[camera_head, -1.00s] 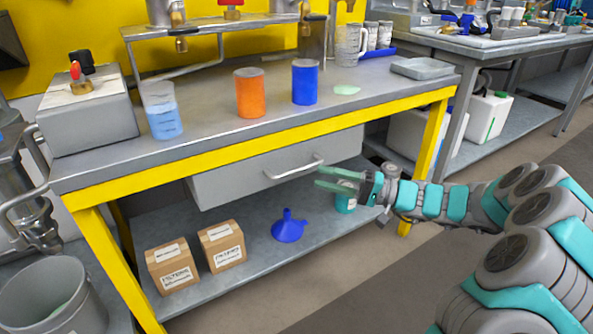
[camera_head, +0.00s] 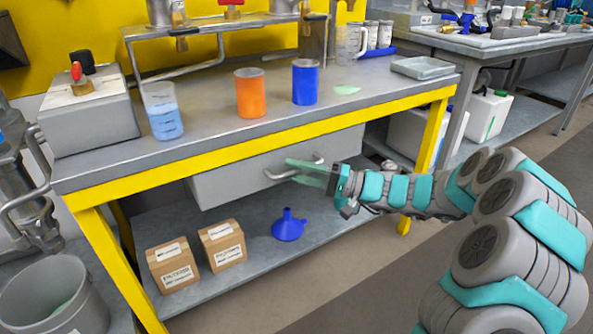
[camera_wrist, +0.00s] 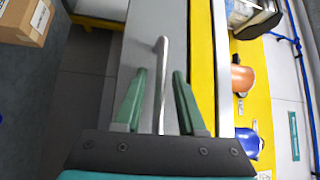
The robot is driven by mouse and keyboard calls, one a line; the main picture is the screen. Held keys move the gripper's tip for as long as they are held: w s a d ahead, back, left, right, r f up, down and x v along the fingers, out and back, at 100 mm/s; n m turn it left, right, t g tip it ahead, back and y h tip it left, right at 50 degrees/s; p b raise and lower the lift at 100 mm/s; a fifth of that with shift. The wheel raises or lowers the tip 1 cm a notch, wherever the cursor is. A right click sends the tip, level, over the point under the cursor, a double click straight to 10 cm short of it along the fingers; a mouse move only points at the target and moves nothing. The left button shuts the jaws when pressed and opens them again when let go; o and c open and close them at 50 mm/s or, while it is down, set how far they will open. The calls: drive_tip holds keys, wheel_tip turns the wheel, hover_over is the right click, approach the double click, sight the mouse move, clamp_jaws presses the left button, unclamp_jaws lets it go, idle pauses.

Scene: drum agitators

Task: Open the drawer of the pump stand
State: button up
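The grey drawer (camera_head: 225,186) sits under the yellow-edged top of the pump stand (camera_head: 200,160) and looks shut. Its bar handle (camera_head: 275,175) is on the drawer front. My gripper (camera_head: 295,172) is at the handle, with its green fingers spread on either side of the bar. In the wrist view the handle (camera_wrist: 162,80) runs lengthwise between the open fingers (camera_wrist: 158,95). The fingers look apart from the bar. They hide part of the handle in the head view.
An orange container (camera_head: 250,95), a blue container (camera_head: 305,83) and a beaker of blue liquid (camera_head: 162,112) stand on the worktop. The shelf below holds two cardboard boxes (camera_head: 223,246) and a blue funnel (camera_head: 288,228). The floor in front is clear.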

clamp_jaws()
idle(1.2)
